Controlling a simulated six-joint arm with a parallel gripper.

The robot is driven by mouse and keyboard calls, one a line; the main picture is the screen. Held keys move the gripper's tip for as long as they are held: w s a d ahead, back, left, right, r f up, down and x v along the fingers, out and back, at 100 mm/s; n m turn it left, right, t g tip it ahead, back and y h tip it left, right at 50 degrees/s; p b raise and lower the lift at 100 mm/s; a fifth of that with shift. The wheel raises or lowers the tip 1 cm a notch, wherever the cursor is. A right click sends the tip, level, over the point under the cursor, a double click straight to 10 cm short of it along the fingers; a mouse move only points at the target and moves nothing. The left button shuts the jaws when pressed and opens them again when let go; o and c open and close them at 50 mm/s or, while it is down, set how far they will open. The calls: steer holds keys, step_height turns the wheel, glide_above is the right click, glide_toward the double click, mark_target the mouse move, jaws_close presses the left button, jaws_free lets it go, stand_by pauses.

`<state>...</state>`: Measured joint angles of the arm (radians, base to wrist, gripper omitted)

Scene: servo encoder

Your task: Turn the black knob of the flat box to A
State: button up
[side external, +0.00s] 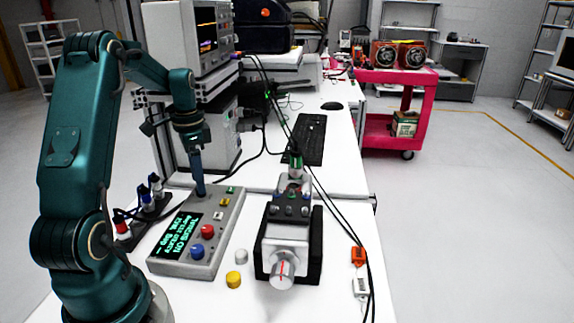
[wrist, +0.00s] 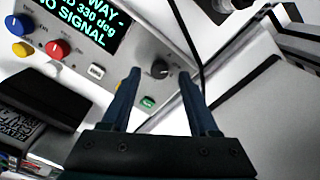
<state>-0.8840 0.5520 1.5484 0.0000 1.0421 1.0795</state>
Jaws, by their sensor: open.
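The flat grey box (side external: 228,228) lies on the white table; it also shows in the wrist view (wrist: 130,55). Its screen (wrist: 85,22) reads "330 deg" and "NO SIGNAL" in green letters. The black knob (wrist: 160,69) sits near the box's end, with a light mark on it; no letter A is legible around it. In the side view my gripper (side external: 199,190) points down at the box's far end.
The box also carries a red knob (side external: 207,231), a blue knob (side external: 197,252) and a green button (side external: 231,189). Loose yellow (side external: 233,280) and grey (side external: 241,256) caps lie beside it. A clamped motor unit (side external: 285,235) stands to the right, with cables running past.

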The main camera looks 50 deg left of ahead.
steer(key=shift+f, duration=1)
jaws_close()
steer(key=shift+n, duration=0.4)
steer(key=n, duration=0.3)
steer(key=shift+n, duration=0.4)
steer(key=shift+r+n, duration=0.1)
steer(key=shift+n, duration=2)
jaws_free()
